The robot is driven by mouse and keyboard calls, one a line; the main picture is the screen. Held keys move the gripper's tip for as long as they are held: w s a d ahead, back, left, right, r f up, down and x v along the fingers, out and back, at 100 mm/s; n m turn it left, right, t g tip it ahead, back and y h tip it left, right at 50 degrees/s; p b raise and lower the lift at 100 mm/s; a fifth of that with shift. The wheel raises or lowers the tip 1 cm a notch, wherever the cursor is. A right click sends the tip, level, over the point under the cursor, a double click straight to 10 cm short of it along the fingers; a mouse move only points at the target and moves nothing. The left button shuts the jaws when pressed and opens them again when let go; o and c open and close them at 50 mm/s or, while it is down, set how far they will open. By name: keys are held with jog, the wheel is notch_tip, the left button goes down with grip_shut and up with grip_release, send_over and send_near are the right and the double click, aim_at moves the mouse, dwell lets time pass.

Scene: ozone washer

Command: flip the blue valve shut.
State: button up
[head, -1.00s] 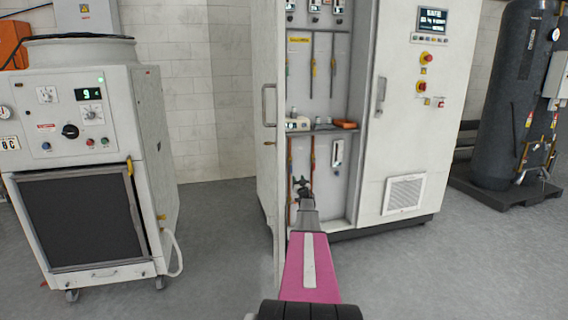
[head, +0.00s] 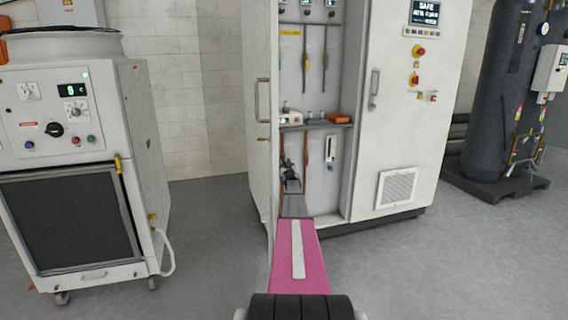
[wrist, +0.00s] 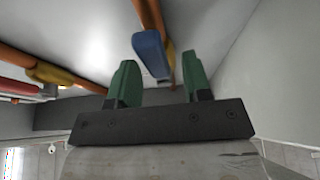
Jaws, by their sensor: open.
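The blue valve handle (wrist: 152,55) shows in the wrist view as a short blue lever in front of an orange pipe with a yellow fitting. My gripper (wrist: 159,66) has two green fingers spread apart. The handle lies just beyond and between the fingertips, nearer the left finger; I cannot tell whether they touch. In the head view my gripper (head: 290,168) is inside the lower part of the open cabinet (head: 330,195), beside copper-coloured pipes. The blue handle cannot be made out there.
The cabinet's open door (head: 262,150) stands close to the left of my arm. Another orange pipe with a yellow handle (wrist: 50,74) runs at left in the wrist view. A shelf (head: 315,126) with small items is above my gripper. A wheeled chiller (head: 75,215) stands at left.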

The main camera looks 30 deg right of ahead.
jog(key=shift+w+d+r, duration=0.1)
jog(key=shift+w+r, duration=0.15)
jog(key=shift+w, duration=0.3)
grip_shut()
jog(key=shift+n, duration=0.3)
jog(key=shift+s+d+r+n+g+y, duration=0.1)
jog(key=shift+d+r+n+g+y, duration=0.85)
jog(key=shift+n, duration=2.7)
jog(key=shift+s+a+f+n+g+y, duration=0.15)
jog(key=shift+n+g+y, duration=0.3)
jog(key=shift+n+y, duration=2.2)
jog(key=shift+s+d+r+n+g+y, duration=0.1)
jog(key=shift+d+r+n+g+y, duration=0.45)
jog(key=shift+n, duration=4.05)
jog(key=shift+a+f+h, duration=0.15)
jog(key=shift+a+h, duration=0.1)
